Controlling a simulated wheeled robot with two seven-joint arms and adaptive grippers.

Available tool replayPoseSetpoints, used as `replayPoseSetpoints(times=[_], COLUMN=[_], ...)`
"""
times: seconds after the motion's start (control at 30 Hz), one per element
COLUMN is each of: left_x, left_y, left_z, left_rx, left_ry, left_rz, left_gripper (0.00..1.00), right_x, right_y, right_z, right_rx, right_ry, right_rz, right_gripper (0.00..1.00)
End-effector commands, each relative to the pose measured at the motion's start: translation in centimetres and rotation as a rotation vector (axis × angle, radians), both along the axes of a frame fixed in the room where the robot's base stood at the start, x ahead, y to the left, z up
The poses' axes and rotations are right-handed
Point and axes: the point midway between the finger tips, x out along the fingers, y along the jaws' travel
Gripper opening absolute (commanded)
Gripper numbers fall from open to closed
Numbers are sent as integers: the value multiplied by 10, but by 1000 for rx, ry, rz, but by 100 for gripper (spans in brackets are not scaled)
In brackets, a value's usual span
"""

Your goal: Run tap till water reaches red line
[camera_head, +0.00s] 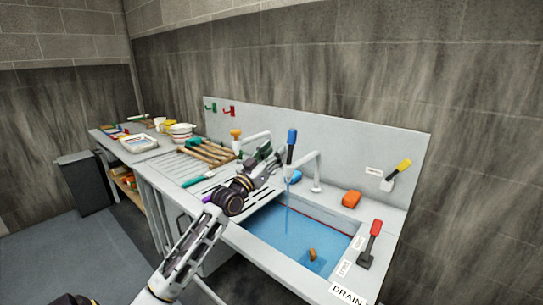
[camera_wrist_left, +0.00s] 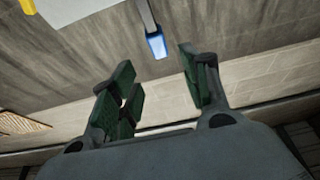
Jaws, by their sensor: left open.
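The sink basin (camera_head: 285,267) holds blue water (camera_head: 290,235). A red line (camera_head: 325,222) runs along its back wall; the small gap between line and water is hard to judge. The tap (camera_head: 314,172) arches over the basin, and a thin stream (camera_head: 287,212) appears to fall from it. Its blue-handled lever (camera_head: 291,138) stands upright; the blue tip also shows in the left wrist view (camera_wrist_left: 157,46). My left gripper (camera_head: 270,157) is open and empty, just left of the lever. Its green-padded fingers (camera_wrist_left: 157,65) point towards the blue tip. My right gripper is out of view.
A red-handled lever (camera_head: 375,230) stands at the basin's right, near the DRAIN label (camera_head: 347,294). An orange block (camera_head: 351,199) and a yellow-handled lever (camera_head: 400,168) are behind. A brown piece (camera_head: 312,254) is in the water. A wooden rack (camera_head: 208,152) lies on the left drainboard.

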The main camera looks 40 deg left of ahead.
Motion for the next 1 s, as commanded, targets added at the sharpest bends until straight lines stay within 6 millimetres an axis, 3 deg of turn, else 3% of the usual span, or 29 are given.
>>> replayPoseSetpoints(times=[0.6, 0.93, 1.0], left_x=[-10, -10, -10], left_y=[1, 1, 0], left_z=[-4, 1, 2], left_rx=[1, -7, -14], left_ry=[0, 3, 4], left_rz=[0, 1, 0], left_gripper=[45, 3, 0], right_x=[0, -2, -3], right_y=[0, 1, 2], right_z=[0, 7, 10], right_rx=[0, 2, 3], right_ry=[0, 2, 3], right_rz=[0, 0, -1], right_gripper=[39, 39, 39])
